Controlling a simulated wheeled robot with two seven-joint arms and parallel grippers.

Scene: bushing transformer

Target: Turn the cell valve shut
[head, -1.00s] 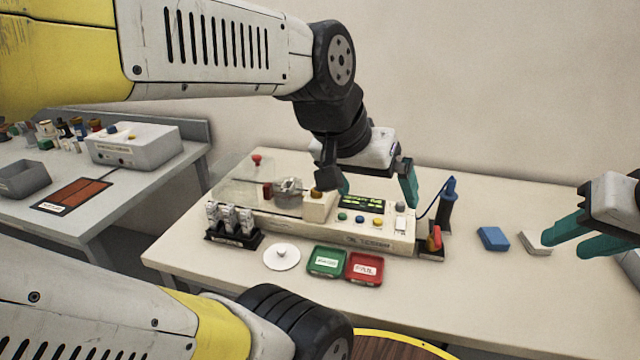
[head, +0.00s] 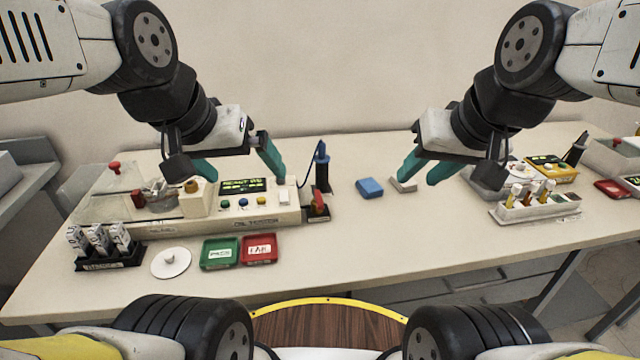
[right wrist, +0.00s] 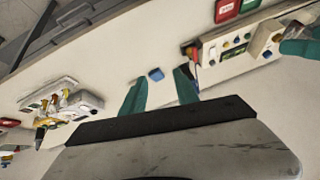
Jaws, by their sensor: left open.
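The tester (head: 240,215) is a long pale unit on the table with a lit display and coloured buttons. A red handle (head: 318,204) stands on a dark base at its right end. A clear-covered cell (head: 157,193) with metal and red parts is at its left, and a red knob (head: 114,168) shows behind that. I cannot tell for sure which red part is the cell valve. My left gripper (head: 238,166) is open and empty above the display. My right gripper (head: 420,176) is open near a small white block; its spread fingers also show in the right wrist view (right wrist: 162,92).
A blue block (head: 369,188) and the white block (head: 404,185) lie right of the tester. A blue-topped probe (head: 321,168) stands behind the red handle. Green (head: 219,254) and red (head: 259,249) trays, a white disc (head: 171,262) and a vial rack (head: 108,258) are in front.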

